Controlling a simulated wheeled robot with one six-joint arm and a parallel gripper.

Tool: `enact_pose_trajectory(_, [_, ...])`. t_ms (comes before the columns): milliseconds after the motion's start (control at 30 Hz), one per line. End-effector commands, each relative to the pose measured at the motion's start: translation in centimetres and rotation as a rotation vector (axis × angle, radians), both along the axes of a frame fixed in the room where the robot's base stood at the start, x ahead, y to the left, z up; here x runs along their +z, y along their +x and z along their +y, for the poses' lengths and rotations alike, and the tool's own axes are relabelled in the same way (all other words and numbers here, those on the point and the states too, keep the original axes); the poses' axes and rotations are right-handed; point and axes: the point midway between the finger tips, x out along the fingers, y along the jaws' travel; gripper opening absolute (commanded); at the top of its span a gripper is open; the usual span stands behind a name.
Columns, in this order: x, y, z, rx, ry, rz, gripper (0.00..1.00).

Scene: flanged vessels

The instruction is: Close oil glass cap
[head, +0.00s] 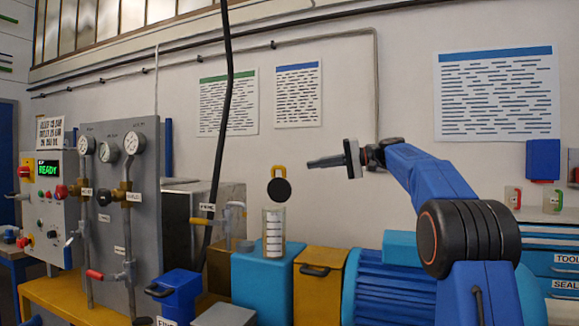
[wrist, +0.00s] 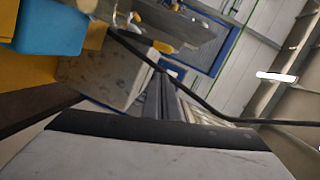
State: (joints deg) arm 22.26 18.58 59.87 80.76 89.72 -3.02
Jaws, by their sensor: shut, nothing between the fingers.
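The oil glass (head: 273,232) is a clear upright cylinder with dark level marks, standing on a teal block (head: 262,272) in the head view. Its round black cap (head: 279,189) with a yellow handle is tipped up on edge above the glass mouth, so the glass is open. My gripper (head: 312,163) points left, up and to the right of the cap, apart from it. Its fingers are together and empty. In the wrist view the fingers (wrist: 166,98) show as a narrow dark pair; I cannot make out the glass or cap there for certain.
A hanging black cable (head: 226,110) runs down left of the glass. A yellow block (head: 319,274) and a blue ribbed motor (head: 390,292) stand to its right. A gauge panel (head: 120,215) stands at left. The air between gripper and cap looks clear.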

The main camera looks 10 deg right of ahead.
Motion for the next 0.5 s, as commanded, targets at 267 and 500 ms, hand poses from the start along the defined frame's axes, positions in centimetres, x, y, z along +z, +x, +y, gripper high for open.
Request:
enact_pose_trajectory(267, [1.6,1.9,-2.4,0.034,0.066,-0.058,0.00])
enact_pose_trajectory(500, [1.5,2.7,-0.3,0.039,0.070,-0.059,0.00])
